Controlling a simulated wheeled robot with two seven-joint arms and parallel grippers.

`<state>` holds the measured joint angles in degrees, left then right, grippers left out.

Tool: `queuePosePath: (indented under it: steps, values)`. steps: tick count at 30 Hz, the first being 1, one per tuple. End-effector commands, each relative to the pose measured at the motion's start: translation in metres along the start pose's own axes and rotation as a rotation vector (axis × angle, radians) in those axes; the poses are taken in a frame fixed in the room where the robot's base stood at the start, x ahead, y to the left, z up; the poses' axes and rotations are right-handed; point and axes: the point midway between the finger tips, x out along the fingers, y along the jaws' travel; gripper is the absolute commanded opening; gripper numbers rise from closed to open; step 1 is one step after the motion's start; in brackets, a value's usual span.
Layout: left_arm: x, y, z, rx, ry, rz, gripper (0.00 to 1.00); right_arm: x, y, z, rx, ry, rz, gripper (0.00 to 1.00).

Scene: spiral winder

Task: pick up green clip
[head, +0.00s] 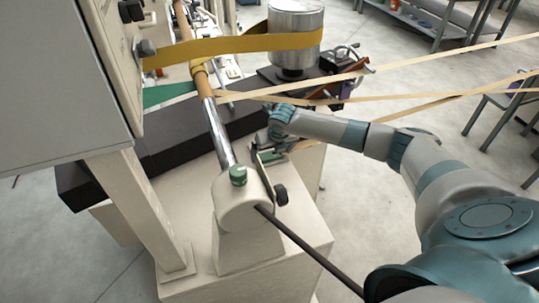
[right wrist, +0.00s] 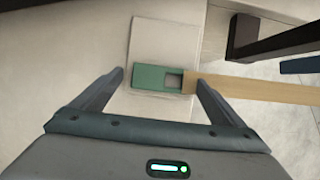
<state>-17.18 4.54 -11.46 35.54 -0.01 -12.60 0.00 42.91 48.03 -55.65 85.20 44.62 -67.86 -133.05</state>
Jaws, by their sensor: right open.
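The green clip (right wrist: 149,76) is a flat green rectangle with a small square opening near its right end. In the right wrist view it lies over a pale block, with a tan strip running off to its right. My right gripper (right wrist: 162,78) is open, with one fingertip on each side of the clip and the clip apparently not gripped. In the head view the right arm reaches in from the right to the pale machine stand, and a green piece (head: 271,157) shows just below its hand. The fingers are hard to make out there. My left gripper is out of view.
Tan strips (head: 430,65) stretch right from the rod. A yellow band (head: 230,45) wraps a metal drum (head: 296,20).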

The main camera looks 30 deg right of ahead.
Motion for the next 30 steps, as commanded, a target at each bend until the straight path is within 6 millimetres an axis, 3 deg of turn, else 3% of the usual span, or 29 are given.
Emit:
queuePosePath:
  steps: [15,21,30]
  values:
    - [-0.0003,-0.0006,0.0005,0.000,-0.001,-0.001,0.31,0.0024,-0.0001,-0.0002,-0.001,0.000,0.000,0.93]
    - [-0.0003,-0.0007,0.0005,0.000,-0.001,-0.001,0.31,0.0023,-0.0002,-0.0001,-0.001,0.000,0.000,0.49]
    - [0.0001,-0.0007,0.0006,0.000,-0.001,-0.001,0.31,0.0016,-0.0002,0.0005,0.000,-0.001,0.000,0.48]
